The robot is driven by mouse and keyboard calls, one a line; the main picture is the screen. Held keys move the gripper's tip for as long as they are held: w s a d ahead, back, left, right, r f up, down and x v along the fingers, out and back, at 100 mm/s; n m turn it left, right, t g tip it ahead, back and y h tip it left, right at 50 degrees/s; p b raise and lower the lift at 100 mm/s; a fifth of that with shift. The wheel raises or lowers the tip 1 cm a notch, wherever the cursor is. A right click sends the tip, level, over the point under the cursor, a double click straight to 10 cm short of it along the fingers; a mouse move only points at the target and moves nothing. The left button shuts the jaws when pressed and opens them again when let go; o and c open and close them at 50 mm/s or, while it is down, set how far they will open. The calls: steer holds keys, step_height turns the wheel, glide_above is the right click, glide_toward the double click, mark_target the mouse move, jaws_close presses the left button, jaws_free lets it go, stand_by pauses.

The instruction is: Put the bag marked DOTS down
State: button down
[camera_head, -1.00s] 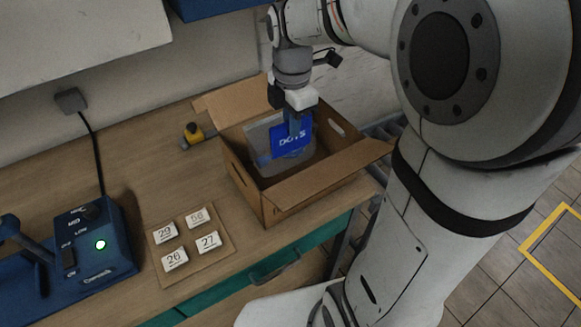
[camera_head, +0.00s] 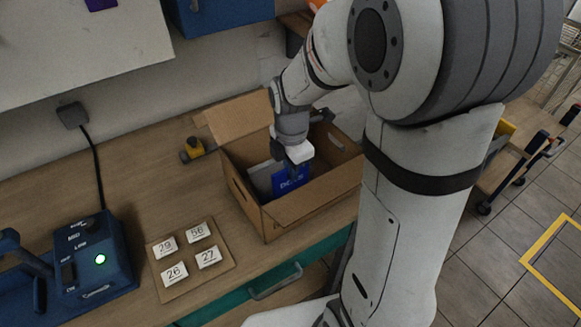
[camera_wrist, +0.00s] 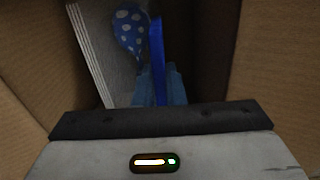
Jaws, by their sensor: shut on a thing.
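The bag marked DOTS (camera_head: 290,178) has a blue label with white letters and stands inside the open cardboard box (camera_head: 287,212). My gripper (camera_head: 293,168) points down into the box and is shut on the top of the bag. In the wrist view the bag's blue label (camera_wrist: 156,50) shows edge-on at my gripper (camera_wrist: 158,82). A blue balloon with white dots (camera_wrist: 130,28) shows beside it, with clear and whitish layers to its left. Whether the bag's bottom touches the box floor is hidden.
The box flaps stand open, and its brown walls rise close on both sides in the wrist view. A board with numbered blocks (camera_head: 190,263), a blue machine (camera_head: 92,250) with a green light and a small yellow-black object (camera_head: 193,148) are left of the box.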

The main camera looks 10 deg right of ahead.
steer(key=c, duration=1.5)
jaws_free()
steer(key=shift+f, duration=0.15)
step_height(320, 180, up, 12)
steer(key=shift+r, duration=0.2)
